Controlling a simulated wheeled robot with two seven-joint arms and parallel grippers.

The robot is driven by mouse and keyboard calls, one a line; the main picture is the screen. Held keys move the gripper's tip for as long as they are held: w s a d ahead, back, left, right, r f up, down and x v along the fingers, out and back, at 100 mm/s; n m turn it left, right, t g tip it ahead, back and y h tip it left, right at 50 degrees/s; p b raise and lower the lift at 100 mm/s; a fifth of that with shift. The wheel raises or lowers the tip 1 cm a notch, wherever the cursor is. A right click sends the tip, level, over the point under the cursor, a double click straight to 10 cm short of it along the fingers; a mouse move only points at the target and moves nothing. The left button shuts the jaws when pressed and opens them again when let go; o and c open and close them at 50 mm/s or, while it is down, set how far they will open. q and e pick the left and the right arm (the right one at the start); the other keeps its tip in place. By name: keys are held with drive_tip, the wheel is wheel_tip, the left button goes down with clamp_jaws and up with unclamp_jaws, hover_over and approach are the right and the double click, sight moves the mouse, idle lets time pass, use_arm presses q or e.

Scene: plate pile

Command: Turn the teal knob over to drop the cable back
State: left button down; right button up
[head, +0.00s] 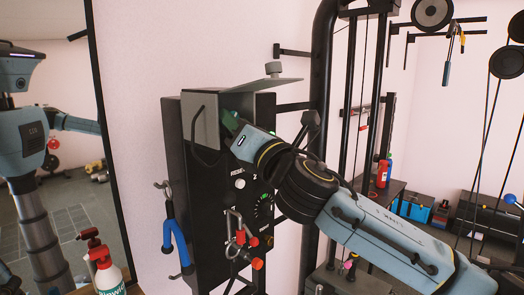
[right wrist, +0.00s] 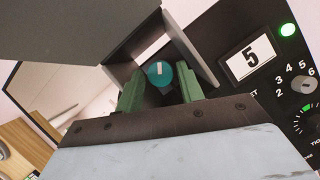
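The teal knob (right wrist: 161,74) is round with a short white mark and shows in the right wrist view, in a recess between grey plates. My right gripper (right wrist: 160,90) is open; its two green fingers stand either side of the knob, with gaps visible. In the head view the right gripper (head: 232,122) reaches in under the cover of the black machine (head: 172,200), and the knob is hidden there. My left gripper is not in view.
A grey plate (head: 250,85) juts over the right gripper. Red-handled clips (head: 250,240) and a blue-handled tool (head: 175,240) hang below. A spray bottle (head: 107,272) stands at lower left.

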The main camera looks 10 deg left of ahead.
drive_tip(key=b+v, duration=0.1)
drive_tip(key=v, duration=0.8)
drive_tip(key=shift+s+b, duration=0.2)
drive_tip(key=shift+b, duration=0.1)
drive_tip(key=shift+f, duration=0.1)
